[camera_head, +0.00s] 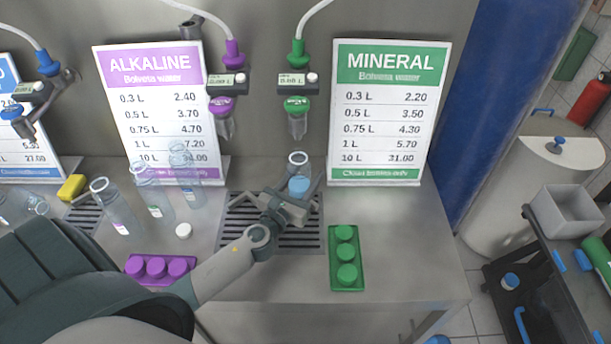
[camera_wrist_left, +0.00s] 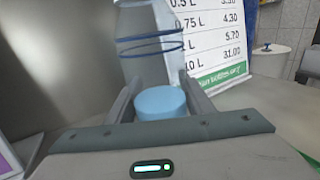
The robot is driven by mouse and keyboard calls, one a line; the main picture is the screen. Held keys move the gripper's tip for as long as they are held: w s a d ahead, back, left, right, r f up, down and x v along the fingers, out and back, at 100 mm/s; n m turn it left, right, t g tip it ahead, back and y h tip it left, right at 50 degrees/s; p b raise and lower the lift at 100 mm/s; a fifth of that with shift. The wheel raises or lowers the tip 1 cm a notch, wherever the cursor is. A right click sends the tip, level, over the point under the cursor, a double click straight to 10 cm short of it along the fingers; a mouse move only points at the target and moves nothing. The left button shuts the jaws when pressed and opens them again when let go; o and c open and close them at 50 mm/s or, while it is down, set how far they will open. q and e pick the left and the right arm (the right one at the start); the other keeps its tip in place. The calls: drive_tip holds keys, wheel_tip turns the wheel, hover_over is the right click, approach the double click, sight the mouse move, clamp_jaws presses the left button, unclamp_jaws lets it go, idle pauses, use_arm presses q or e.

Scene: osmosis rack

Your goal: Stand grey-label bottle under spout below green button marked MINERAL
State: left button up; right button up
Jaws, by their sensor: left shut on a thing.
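My left gripper (camera_head: 299,200) is shut on a clear bottle (camera_head: 298,160) with an open neck; the bottle also shows in the left wrist view (camera_wrist_left: 150,45), with two dark blue rings. A light-blue round part (camera_head: 299,186) sits between the fingers, at the bottle's near side. No grey label is visible; the gripper hides the lower bottle. In the head view, the bottle is over the back of the drip grate (camera_head: 292,239), below the green-topped spout (camera_head: 297,124). I cannot tell whether it touches the grate. The green button (camera_head: 296,103) is above it, left of the MINERAL sign (camera_head: 385,110).
Several clear bottles (camera_head: 154,199) stand to the left, near a white cap (camera_head: 183,231) and yellow block (camera_head: 71,187). Purple (camera_head: 160,268) and green (camera_head: 346,258) cap holders lie on the counter. The purple spout (camera_head: 224,128) is left of the green one.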

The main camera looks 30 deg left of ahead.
sight(294, 193)
use_arm(q)
drive_tip(key=shift+f, duration=0.1)
drive_tip(key=o, duration=1.3)
drive_tip(key=shift+r, duration=0.2)
drive_tip(key=s+b, duration=0.1)
drive_tip(key=s, duration=0.2)
drive_tip(key=s+b, duration=0.1)
drive_tip(key=s, duration=0.3)
drive_tip(key=s+d+b, duration=0.1)
drive_tip(key=s, duration=0.2)
drive_tip(key=shift+s+f, duration=0.2)
drive_tip(key=shift+s, duration=0.15)
drive_tip(key=shift+s+r, duration=0.15)
drive_tip(key=shift+s, duration=0.5)
drive_tip(key=shift+r, duration=0.15)
